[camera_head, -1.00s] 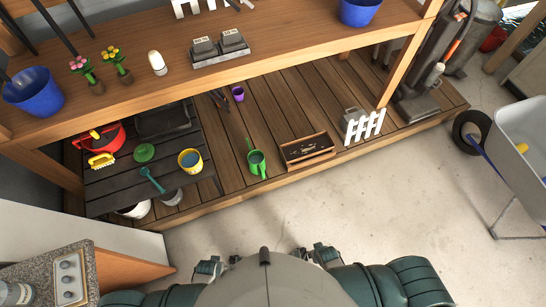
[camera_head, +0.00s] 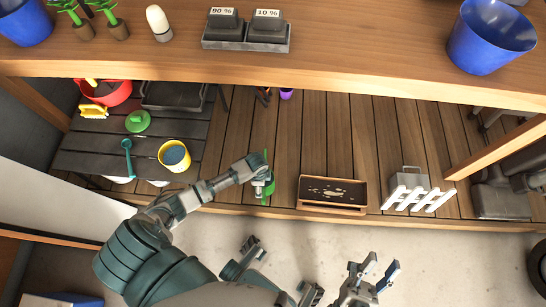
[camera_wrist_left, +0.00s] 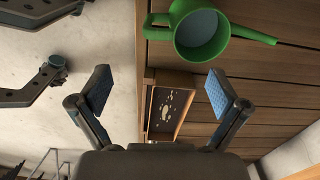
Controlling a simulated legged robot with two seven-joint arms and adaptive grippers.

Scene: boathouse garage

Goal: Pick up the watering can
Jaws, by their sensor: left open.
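The green watering can (camera_head: 270,188) stands on the low wooden deck. In the head view my left gripper (camera_head: 262,178) covers most of it, and only bits of green show. In the left wrist view the can (camera_wrist_left: 203,35) is at the top, with its round open mouth showing and its spout pointing right. My left gripper (camera_wrist_left: 160,88) is open there, its blue-padded fingers wide apart. The can is beyond the fingertips towards the top of the picture, not between the fingers. My right gripper (camera_head: 379,268) is open and empty over the concrete floor at the lower right.
A brown wooden tray (camera_head: 332,207) and a white picket piece (camera_head: 418,199) lie right of the can. A dark slatted table (camera_head: 190,132) with a yellow pot (camera_head: 174,156) is on the left. The shelf (camera_head: 330,75) overhangs the deck.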

